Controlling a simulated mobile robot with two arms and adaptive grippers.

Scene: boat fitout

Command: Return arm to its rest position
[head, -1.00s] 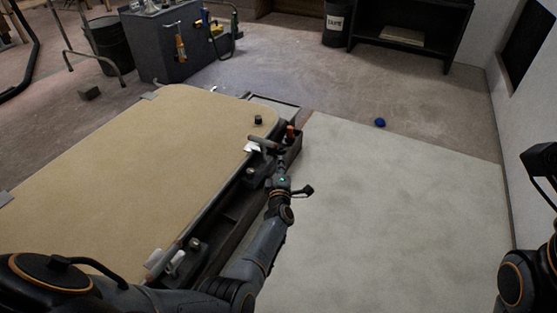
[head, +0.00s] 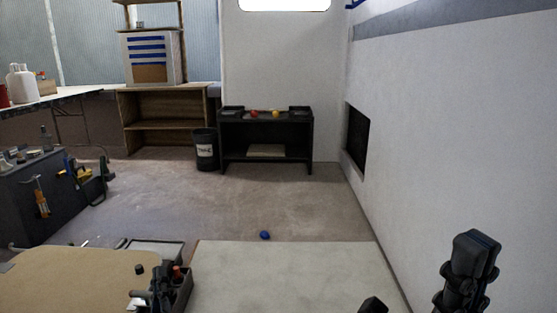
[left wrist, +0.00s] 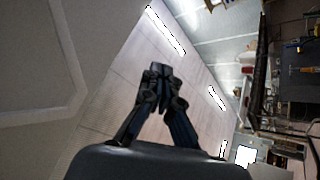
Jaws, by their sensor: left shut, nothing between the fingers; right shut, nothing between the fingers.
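My left gripper (head: 158,286) shows as a dark shape low in the head view, at the dark tray by the right edge of the tan-topped bench. Its arm is out of sight below. In the left wrist view its fingers (left wrist: 160,78) are together with nothing between them, and they point towards the strip-lit ceiling. My right gripper (head: 475,243) stands upright at the lower right, near the white wall, shut and empty. A small dark part (head: 373,305) pokes in at the bottom edge; I cannot tell what it belongs to.
The tan bench top (head: 75,285) fills the lower left, with a tool tray (head: 184,293) at its edge. A pale floor mat (head: 285,275) lies right of it. A blue ball (head: 265,235) lies beyond. A dark shelf (head: 298,150) and black bin (head: 205,152) stand far back. The floor between is clear.

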